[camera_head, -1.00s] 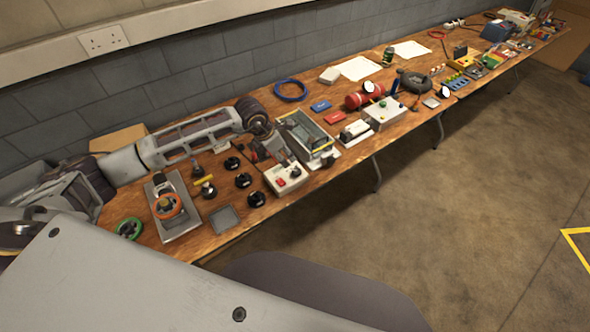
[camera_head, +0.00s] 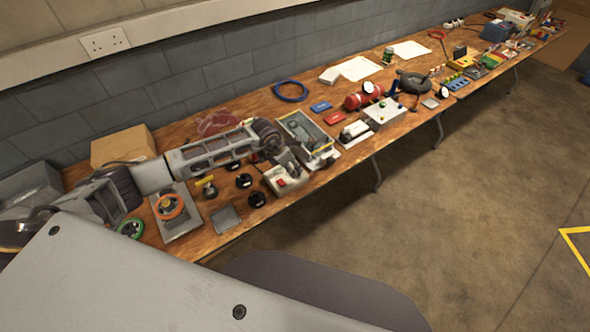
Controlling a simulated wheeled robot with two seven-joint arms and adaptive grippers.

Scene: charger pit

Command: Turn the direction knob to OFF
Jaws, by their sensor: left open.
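My left arm comes in from the left, low over the wooden table. Its left gripper (camera_head: 287,160) is open, with its fingers pointing down to the right over the back part of a pale control box (camera_head: 283,183). A red button shows on the box's front left. The dark knob on the box is hidden behind the fingers, so I cannot tell its setting or whether they touch it. Several black round knobs (camera_head: 244,180) stand on the table left of the box; I cannot read any labels. My right gripper is not in view.
An orange handwheel (camera_head: 170,206) on a grey plate, a green ring (camera_head: 130,228) and a small grey tray (camera_head: 225,219) lie to the left. A cardboard box (camera_head: 124,146) stands behind the arm.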

